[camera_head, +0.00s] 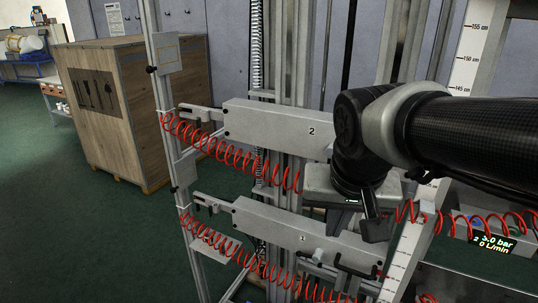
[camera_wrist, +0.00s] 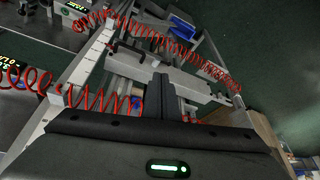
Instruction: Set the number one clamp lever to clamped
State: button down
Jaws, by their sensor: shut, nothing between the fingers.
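The lower grey beam (camera_head: 270,228) carries the number 1. Near its right end are a small light block (camera_head: 319,257) and a dark bracket-like handle (camera_head: 352,268), which may be the number one clamp lever; I cannot tell its setting. My gripper (camera_head: 376,228) is shut and empty, with its fingers pointing down above the right end of this beam. It appears apart from the handle. In the wrist view my closed fingers (camera_wrist: 162,88) show in front of a pale beam (camera_wrist: 180,78), with dark handle parts (camera_wrist: 126,49) beyond them to the left.
An upper beam (camera_head: 265,118) marked 2 lies above, partly behind my arm. Red coiled hoses (camera_head: 232,150) hang along both beams. A wooden crate (camera_head: 110,115) stands on the green floor at the left.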

jog(key=w+a+f+m+g+h+b, duration=0.1)
jog(key=w+a+f+m+h+b, duration=0.1)
jog(key=w+f, duration=0.9)
jog(key=w+a+m+b, duration=0.1)
jog(key=w+a+b, duration=0.1)
jog(key=a, duration=0.1)
jog(key=shift+w+f+m+b, duration=0.15)
jog(key=shift+w+m+b, duration=0.15)
jog(key=shift+w, duration=0.05)
jog(key=shift+f, duration=0.1)
jog(key=x, duration=0.9)
jog(key=s+b+x, duration=0.1)
jog(key=x, duration=0.3)
jog(key=shift+w+d+f, duration=0.1)
jog(key=shift+d+f, duration=0.1)
jog(key=shift+f, duration=0.3)
